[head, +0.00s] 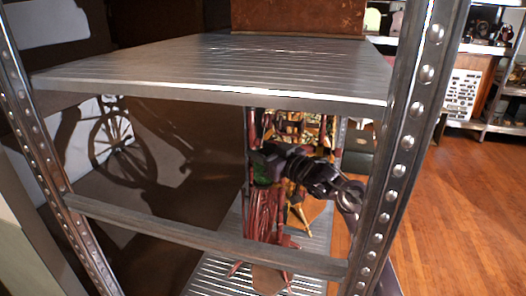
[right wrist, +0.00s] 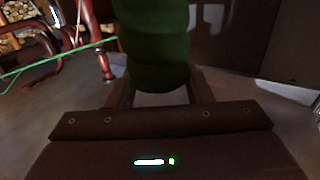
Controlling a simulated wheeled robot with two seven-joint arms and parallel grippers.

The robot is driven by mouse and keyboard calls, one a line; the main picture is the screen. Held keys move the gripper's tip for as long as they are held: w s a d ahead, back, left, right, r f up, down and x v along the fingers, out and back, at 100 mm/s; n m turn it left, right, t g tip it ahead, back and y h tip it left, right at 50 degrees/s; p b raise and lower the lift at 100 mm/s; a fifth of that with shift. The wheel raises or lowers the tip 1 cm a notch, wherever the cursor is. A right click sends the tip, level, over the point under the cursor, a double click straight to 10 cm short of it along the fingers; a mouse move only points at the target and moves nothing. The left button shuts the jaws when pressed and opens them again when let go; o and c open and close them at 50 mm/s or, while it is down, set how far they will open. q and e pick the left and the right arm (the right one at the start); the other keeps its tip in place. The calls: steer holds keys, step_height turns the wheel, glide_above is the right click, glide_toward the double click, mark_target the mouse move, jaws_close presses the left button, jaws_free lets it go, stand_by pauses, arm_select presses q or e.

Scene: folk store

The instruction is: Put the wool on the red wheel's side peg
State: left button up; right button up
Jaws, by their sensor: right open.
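The green wool (head: 262,173) is beside the wheel, at my right gripper (head: 264,164). In the right wrist view the wool (right wrist: 155,45) is a thick dark green roll between the spread fingers of my right gripper (right wrist: 160,92). The gripper is open around its near end. The side peg cannot be made out. My left gripper is out of view.
A rack post (head: 405,140) is close to my right arm. A thin green strand (right wrist: 50,55) runs across the wrist view. Wooden floor (head: 465,215) is clear at right.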

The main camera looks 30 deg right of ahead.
steer(key=s+d, duration=0.1)
steer(key=s, duration=0.6)
steer(key=shift+s+d+b, duration=0.2)
steer(key=shift+s+b, duration=0.15)
steer(key=shift+b, duration=0.1)
